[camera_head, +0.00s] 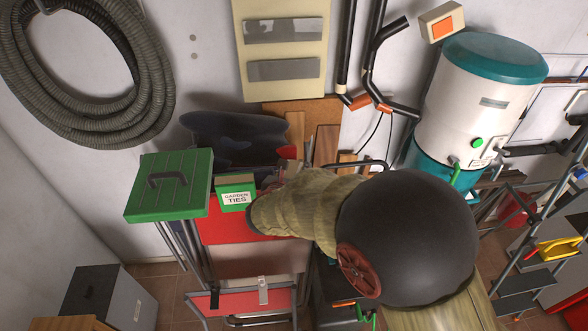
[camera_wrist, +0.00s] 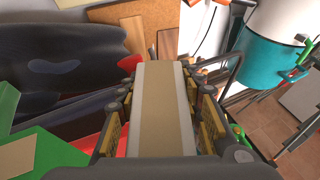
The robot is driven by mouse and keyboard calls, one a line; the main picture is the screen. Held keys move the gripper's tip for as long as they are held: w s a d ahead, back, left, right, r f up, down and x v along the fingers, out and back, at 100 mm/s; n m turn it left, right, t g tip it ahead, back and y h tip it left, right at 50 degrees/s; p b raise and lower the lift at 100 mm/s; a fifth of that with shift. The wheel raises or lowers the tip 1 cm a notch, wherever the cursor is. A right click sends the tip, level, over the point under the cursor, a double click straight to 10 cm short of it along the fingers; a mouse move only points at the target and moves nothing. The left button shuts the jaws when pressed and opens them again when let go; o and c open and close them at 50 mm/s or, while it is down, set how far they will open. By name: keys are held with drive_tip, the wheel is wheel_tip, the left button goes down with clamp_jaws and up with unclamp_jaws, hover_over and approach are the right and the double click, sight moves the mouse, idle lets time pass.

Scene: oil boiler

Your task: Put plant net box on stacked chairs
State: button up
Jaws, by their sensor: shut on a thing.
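My gripper (camera_wrist: 160,80) is shut on a box (camera_wrist: 163,120) with pale grey sides and a tan middle band, likely the plant net box. The box sits between both fingers in the wrist view; its label is not readable. In the head view my arm hides most of the gripper and box. The stacked chairs (camera_head: 228,231) have red seats and metal frames and stand at lower centre-left. My gripper is over or close to their rear right part; I cannot tell whether the held box touches the seat. Some red shows beside the left finger in the wrist view.
A green garden ties box (camera_head: 236,192) stands on the chairs' left part. A green lidded case (camera_head: 170,186) with a dark handle is left of it. Dark, rounded sheets (camera_head: 235,135) and boards (camera_head: 327,143) lean behind. The boiler (camera_head: 480,90) and a ladder (camera_head: 530,280) are right.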

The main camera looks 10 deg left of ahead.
drive_tip(key=shift+f, duration=0.15)
drive_tip(key=shift+f, duration=0.1)
drive_tip(key=o, duration=1.1)
drive_tip(key=shift+o, duration=0.6)
drive_tip(key=shift+r, duration=0.2)
